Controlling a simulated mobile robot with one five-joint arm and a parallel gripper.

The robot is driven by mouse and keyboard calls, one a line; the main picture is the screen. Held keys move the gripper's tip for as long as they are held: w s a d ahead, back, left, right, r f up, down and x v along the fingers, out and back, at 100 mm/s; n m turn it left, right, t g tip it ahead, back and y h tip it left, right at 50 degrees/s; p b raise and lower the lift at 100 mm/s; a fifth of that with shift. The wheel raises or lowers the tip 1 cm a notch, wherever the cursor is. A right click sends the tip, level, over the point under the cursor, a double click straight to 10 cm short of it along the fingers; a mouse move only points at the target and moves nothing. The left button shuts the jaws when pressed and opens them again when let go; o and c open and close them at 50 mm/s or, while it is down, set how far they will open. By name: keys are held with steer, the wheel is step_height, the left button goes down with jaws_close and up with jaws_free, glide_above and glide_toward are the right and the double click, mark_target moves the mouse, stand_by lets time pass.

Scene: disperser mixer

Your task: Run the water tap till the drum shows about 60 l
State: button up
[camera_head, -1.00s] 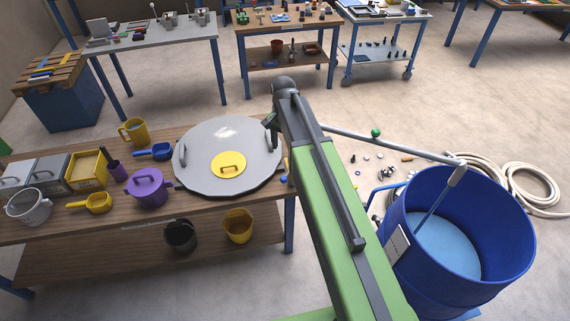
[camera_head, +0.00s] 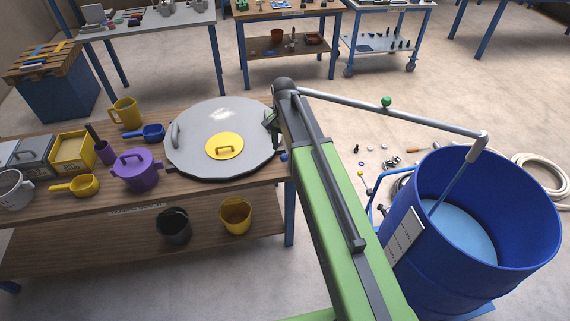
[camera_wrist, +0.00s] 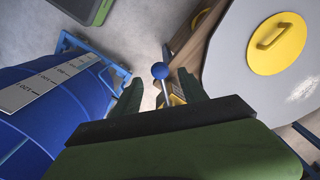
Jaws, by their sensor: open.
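The blue drum (camera_head: 420,255) stands at right in the head view, with pale blue water (camera_head: 455,232) low inside it. A grey pipe (camera_head: 400,112) with a green ball ends in a spout (camera_head: 477,146) over the drum. A pale blue streak, like a stream, runs from the spout into the drum. The drum's white scale (camera_wrist: 48,84) shows 120 in the wrist view; the level cannot be read. A blue ball knob (camera_wrist: 160,71) on a thin lever shows between and beyond my fingers. My gripper (camera_wrist: 160,88) is open; contact with the knob is not visible.
A wooden bench (camera_head: 75,225) at left holds a grey round lid (camera_head: 215,115), a purple pot (camera_head: 137,171), scoops and boxes. Buckets stand on its lower shelf. A coiled hose (camera_head: 540,172) and small parts lie on the floor by the drum.

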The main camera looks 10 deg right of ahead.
mark_target(284, 155)
step_height(284, 155, down, 4)
steer(key=shift+f+b, duration=0.1)
steer(key=shift+b, duration=1.15)
steer(key=shift+r, duration=0.2)
jaws_close()
